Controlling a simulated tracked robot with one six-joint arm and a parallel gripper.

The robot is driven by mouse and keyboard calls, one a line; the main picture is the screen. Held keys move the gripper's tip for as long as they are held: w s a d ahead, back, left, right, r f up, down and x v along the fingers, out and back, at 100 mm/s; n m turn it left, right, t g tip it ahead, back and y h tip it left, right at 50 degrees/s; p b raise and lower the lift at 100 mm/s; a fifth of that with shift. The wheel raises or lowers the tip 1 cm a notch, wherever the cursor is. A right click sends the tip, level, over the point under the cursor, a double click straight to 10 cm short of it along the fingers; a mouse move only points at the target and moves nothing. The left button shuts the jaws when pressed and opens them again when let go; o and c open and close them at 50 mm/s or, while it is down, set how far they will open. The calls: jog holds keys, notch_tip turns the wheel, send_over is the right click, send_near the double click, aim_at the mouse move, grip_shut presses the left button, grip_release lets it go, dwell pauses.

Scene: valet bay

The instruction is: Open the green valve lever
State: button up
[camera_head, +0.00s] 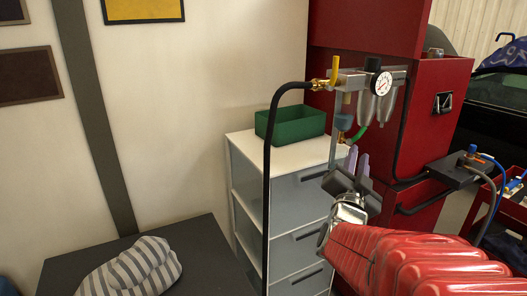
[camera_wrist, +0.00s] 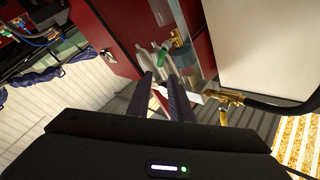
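The air regulator unit (camera_head: 372,80), with a round gauge and grey bowls, is mounted on the red cabinet in the head view. A yellow lever (camera_head: 335,68) stands upright at its inlet. Below the bowls is a short curved green piece (camera_head: 358,133) beside a brass fitting; I cannot tell whether it is the lever or a hose. My gripper (camera_head: 357,154) is just below this fitting, pointing up. In the wrist view my gripper (camera_wrist: 160,77) shows two dark fingers apart with nothing clearly held. The bowls (camera_wrist: 160,50) show beyond the fingertips.
A black hose (camera_head: 267,160) hangs from the brass inlet, left of my gripper. A white drawer unit (camera_head: 250,150) with a green bin (camera_head: 290,124) stands at left. A grey table (camera_head: 210,262) holds striped cloth (camera_head: 130,270). The red cabinet (camera_head: 437,110) is close at right.

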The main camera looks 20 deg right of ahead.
jog(key=shift+o, duration=1.1)
jog(key=shift+w+a, duration=0.15)
jog(key=shift+a, duration=0.1)
jog(key=w+a+f+n+g+y, duration=0.1)
jog(key=a+f+n+y, duration=0.4)
jog(key=a, duration=0.5)
jog(key=w+a+f+n+y, duration=0.1)
jog(key=a+f+n+y, duration=0.25)
jog(key=a+y, duration=0.45)
jog(key=s+a+f+n+g, duration=0.3)
jog(key=s+a, duration=0.3)
jog(key=s, duration=0.2)
jog(key=s+a+f+n+g+y, duration=0.1)
jog(key=s+a+f+n+g, duration=0.3)
jog(key=s, duration=0.5)
jog(key=a, duration=0.2)
jog(key=shift+a+y, duration=0.3)
jog(key=shift+a, duration=0.1)
jog(key=shift+a+n, duration=0.1)
jog(key=shift+n, duration=0.15)
